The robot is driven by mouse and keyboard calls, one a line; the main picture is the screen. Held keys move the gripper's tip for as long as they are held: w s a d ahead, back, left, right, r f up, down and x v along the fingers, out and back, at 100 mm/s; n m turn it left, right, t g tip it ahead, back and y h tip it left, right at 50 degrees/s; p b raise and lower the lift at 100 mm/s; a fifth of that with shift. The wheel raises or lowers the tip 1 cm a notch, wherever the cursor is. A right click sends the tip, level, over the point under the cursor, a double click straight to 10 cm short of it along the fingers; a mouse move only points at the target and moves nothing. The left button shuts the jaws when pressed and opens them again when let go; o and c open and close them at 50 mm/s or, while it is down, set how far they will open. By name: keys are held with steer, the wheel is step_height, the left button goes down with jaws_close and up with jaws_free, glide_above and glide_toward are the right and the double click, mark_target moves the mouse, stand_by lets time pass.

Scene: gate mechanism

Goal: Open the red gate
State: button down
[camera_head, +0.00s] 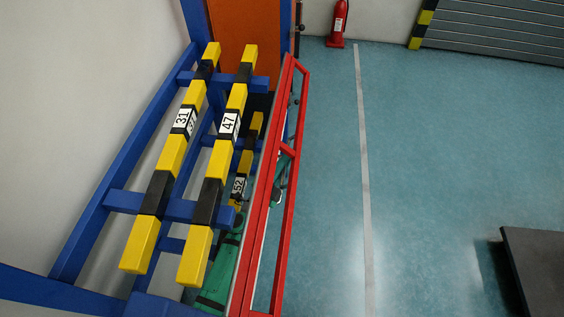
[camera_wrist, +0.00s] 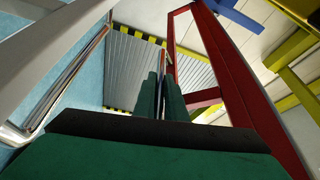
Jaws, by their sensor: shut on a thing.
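The red gate (camera_head: 264,190) is a long red frame with a crossbar. It runs along the right side of the blue rack in the head view. In the wrist view its red bars (camera_wrist: 228,80) rise to the right of my fingers. My gripper (camera_wrist: 161,88) has its two green fingers close together around a thin upright part beside the gate's frame. That part is mostly hidden by the fingers, so I cannot make out its shape. In the head view my green arm lies behind the gate and the gate hides most of my gripper.
A blue rack (camera_head: 122,200) holds yellow-black beams (camera_head: 208,200) with number labels. A fire extinguisher (camera_head: 338,24) stands by the back wall. A dark platform (camera_head: 545,265) is at the lower right.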

steer(key=shift+d, duration=0.2)
steer(key=c, duration=1.8)
jaws_free()
steer(key=shift+c, duration=0.2)
steer(key=shift+o, duration=0.2)
steer(key=shift+a, duration=0.2)
steer(key=shift+s+d, duration=0.1)
steer(key=shift+d, duration=0.05)
steer(key=shift+v, duration=5.4)
